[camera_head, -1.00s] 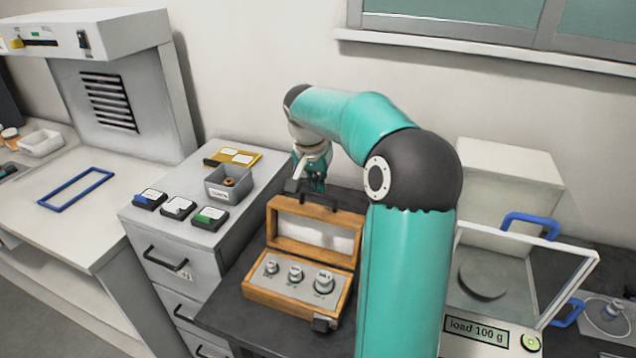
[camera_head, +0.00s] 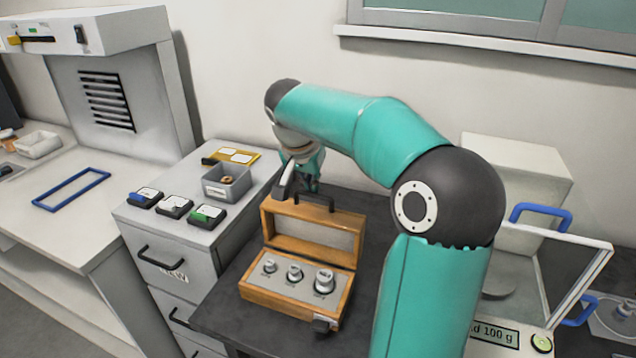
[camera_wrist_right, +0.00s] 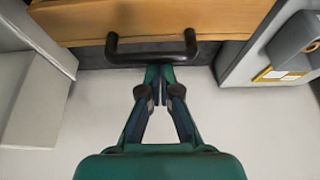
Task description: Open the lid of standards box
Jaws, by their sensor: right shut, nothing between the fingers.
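The wooden standards box (camera_head: 277,303) stands on the dark table with its lid (camera_head: 318,240) raised upright at the back. Several silver weights (camera_head: 324,282) sit in its grey insert. A black handle (camera_head: 312,200) is on the lid's edge; it also shows in the right wrist view (camera_wrist_right: 152,58). My right gripper (camera_head: 303,184) is behind the raised lid, close to the handle, and partly hidden by my arm. In the right wrist view its fingers (camera_wrist_right: 159,74) are shut together, empty, beside the handle; I cannot tell whether they touch it. My left gripper is not in view.
A drawer cabinet (camera_head: 160,228) at left carries a grey bin (camera_head: 228,188) and small labelled cases (camera_head: 174,207). A balance (camera_head: 492,335) with a blue-handled glass cover stands at right, partly behind my arm. The wall is close behind the box.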

